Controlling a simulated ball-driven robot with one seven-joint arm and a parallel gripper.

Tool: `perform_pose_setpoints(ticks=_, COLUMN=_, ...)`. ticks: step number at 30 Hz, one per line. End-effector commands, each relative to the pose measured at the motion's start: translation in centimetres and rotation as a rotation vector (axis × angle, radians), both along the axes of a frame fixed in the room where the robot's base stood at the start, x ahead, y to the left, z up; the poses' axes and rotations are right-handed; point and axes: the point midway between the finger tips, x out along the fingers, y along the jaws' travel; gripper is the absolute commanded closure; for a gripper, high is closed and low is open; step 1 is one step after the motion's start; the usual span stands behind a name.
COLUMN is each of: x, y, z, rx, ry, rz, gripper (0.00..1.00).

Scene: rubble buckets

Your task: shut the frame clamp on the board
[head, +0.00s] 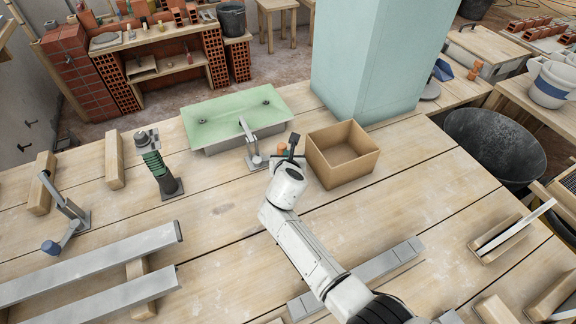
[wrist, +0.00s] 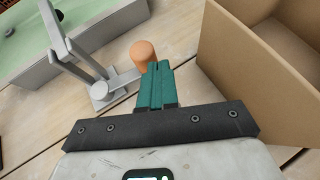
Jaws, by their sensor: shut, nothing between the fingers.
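The frame clamp (head: 254,158) is a grey lever clamp standing on the table at the near edge of the pale green board (head: 215,122). Its bar slants up toward the board and looks raised. Its handle reaches right, ending in an orange knob (head: 281,149). In the wrist view the clamp (wrist: 100,92) is at upper left, with the orange knob (wrist: 142,52) just beyond my fingers. My gripper (head: 293,143) is shut and empty, its teal fingertips (wrist: 157,68) beside the knob. I cannot tell whether they touch it. The fingers hide part of the knob.
An open cardboard box (head: 342,168) stands close to the right of my gripper. A second clamp with a blue knob (head: 50,247) and a green ribbed post (head: 156,165) stand at the left. Grey metal bars (head: 90,265) lie at the front left. A pale blue-green pillar (head: 375,60) rises behind the box.

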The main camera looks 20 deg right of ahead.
Motion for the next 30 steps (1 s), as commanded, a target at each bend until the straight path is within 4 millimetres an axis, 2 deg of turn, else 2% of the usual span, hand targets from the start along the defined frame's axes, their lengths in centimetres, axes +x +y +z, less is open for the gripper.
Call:
perform_pose_setpoints(ticks=13, x=1.8, y=-1.2, z=0.0, rx=0.0, ry=-0.001, rz=0.001, gripper=1.0)
perform_pose_setpoints(ticks=30, x=2.0, y=-1.2, z=0.0, rx=0.0, ry=-0.001, rz=0.001, gripper=1.0)
